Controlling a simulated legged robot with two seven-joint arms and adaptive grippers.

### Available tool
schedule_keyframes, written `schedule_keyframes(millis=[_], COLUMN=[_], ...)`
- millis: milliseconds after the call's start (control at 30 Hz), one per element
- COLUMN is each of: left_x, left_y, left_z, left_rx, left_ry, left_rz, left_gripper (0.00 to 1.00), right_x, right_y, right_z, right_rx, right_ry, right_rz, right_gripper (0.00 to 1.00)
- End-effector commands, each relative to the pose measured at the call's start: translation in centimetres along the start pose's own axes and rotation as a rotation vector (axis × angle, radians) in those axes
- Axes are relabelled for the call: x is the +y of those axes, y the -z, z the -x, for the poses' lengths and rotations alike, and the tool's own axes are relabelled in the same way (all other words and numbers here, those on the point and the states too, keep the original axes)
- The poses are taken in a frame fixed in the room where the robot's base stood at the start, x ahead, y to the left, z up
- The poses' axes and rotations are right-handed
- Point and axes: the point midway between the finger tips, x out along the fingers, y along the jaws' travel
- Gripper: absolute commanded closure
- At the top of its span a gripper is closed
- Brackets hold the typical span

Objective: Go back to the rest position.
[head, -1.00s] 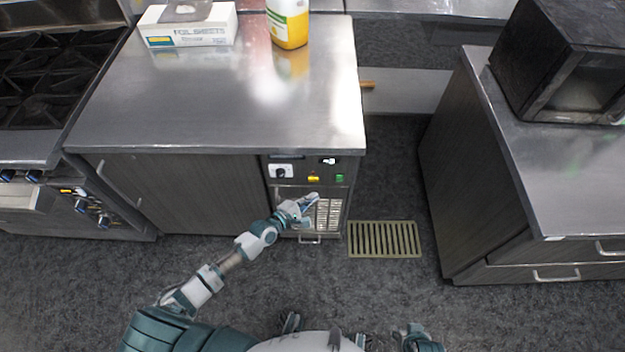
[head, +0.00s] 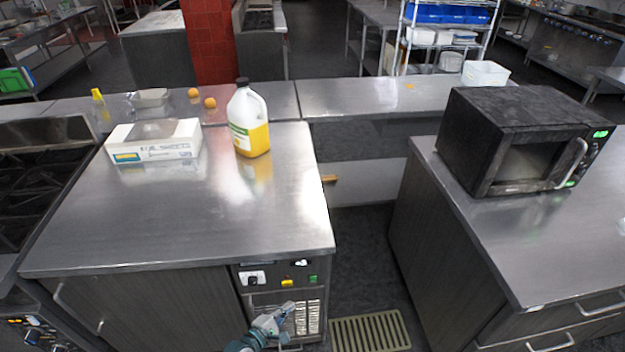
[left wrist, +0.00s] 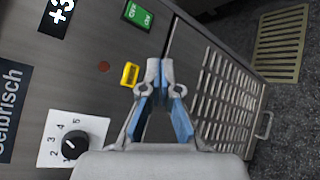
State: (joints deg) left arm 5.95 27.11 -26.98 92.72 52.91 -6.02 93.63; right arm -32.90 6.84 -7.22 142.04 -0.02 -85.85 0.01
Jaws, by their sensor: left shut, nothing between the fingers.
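My left gripper (head: 287,310) is in front of the lower control panel of the steel counter unit (head: 180,225) in the head view. It is shut and holds nothing. In the left wrist view, the gripper's blue-lined fingers (left wrist: 158,75) come together at the tips, close to the yellow switch (left wrist: 130,74) in the picture. I cannot tell whether they touch the panel. The black dial (left wrist: 75,145) and the green switch (left wrist: 138,14) also show there. My right gripper is not in view.
A foil sheets box (head: 153,143) and a yellow-filled jug (head: 249,120) stand on the counter. A black microwave (head: 520,140) stands on the right counter. A floor grate (head: 369,332) lies in the gap between the units. A vent grille (left wrist: 225,95) is beside the switches.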

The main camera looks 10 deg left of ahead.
Motion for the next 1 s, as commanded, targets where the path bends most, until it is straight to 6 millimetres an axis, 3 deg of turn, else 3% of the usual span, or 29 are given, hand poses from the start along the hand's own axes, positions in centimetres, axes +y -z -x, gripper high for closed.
schedule_keyframes(millis=[167,267,333,500,600,700,833,1000], left_x=[-1.8,-6.0,-10.5,-21.9,-27.1,-30.7,-33.2,-34.1], left_y=[0.3,1.2,2.4,5.2,6.1,6.4,6.5,6.6], left_z=[0.5,2.0,4.0,12.2,17.7,22.4,26.4,28.0], left_rx=[0.021,0.062,0.087,0.022,-0.097,-0.234,-0.371,-0.432], left_ry=[0.042,0.155,0.292,0.714,0.947,1.126,1.262,1.313], left_rz=[-0.081,-0.302,-0.529,-1.077,-1.310,-1.465,-1.570,-1.611], left_gripper=[1.00,1.00,1.00,1.00,1.00,1.00,1.00,1.00], right_x=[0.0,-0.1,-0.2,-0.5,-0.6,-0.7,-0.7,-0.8], right_y=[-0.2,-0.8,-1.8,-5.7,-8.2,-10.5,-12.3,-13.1], right_z=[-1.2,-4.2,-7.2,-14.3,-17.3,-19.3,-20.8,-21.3], right_rx=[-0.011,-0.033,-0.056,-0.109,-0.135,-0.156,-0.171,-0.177], right_ry=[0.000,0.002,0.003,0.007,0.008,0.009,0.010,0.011], right_rz=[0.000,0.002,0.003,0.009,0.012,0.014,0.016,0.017], right_gripper=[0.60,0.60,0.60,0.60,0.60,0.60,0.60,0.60])
